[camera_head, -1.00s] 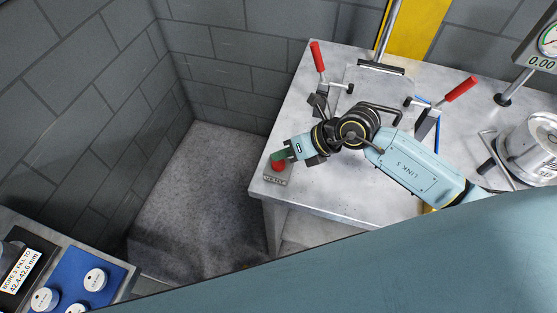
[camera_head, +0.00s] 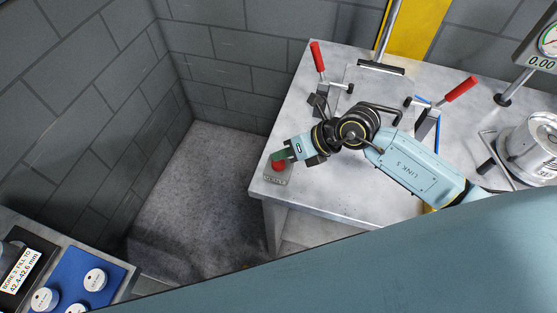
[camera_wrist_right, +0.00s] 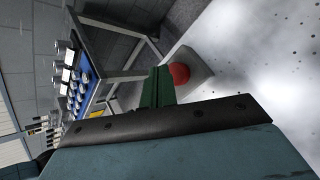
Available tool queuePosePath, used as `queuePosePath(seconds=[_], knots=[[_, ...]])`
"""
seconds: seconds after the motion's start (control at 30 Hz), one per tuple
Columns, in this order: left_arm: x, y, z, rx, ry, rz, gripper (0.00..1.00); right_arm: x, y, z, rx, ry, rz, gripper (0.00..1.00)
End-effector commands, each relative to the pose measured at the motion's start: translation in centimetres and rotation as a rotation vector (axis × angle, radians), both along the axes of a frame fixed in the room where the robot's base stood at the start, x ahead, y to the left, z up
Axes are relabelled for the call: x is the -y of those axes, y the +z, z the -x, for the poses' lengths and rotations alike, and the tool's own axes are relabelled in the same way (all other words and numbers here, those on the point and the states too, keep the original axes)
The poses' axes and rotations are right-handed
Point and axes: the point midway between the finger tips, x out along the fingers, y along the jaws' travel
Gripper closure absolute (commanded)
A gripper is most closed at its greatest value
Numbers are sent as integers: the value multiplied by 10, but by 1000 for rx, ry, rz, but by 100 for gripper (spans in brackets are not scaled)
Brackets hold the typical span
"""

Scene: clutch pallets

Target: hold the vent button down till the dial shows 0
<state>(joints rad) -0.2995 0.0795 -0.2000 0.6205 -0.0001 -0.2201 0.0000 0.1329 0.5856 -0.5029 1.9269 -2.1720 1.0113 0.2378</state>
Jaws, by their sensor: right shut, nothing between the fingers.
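The red vent button (camera_head: 278,165) sits on a small labelled plate at the left front corner of the metal table in the head view. My right gripper (camera_head: 279,156) is shut and empty, its green fingertips right at the button. In the right wrist view the red button (camera_wrist_right: 180,74) shows just beyond the green fingers (camera_wrist_right: 160,86). I cannot tell whether they touch it or how far it is pressed. The dial (camera_head: 549,42) is cut off by the right edge; its digital readout (camera_head: 541,62) reads 0.00. My left gripper is not in view.
The metal table (camera_head: 310,182) also bears red-handled clamps (camera_head: 318,58) (camera_head: 460,90) and a silver canister (camera_head: 532,145) at the right. Bare floor lies left of the table.

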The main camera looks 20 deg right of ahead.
Motion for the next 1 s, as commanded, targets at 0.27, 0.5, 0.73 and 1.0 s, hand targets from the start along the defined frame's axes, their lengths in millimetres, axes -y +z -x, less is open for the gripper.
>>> queuePosePath(seconds=[0.27, 0.5, 0.73, 1.0], knots=[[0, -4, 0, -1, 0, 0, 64, 0, -8, 0, -1, -1, 0, 100], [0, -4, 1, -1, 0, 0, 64, 0, -9, 0, 0, 0, 0, 100], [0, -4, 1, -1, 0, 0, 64, 0, -10, 0, 0, 0, 0, 100], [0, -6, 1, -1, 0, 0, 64, 0, -13, 0, 0, 0, 0, 100]])
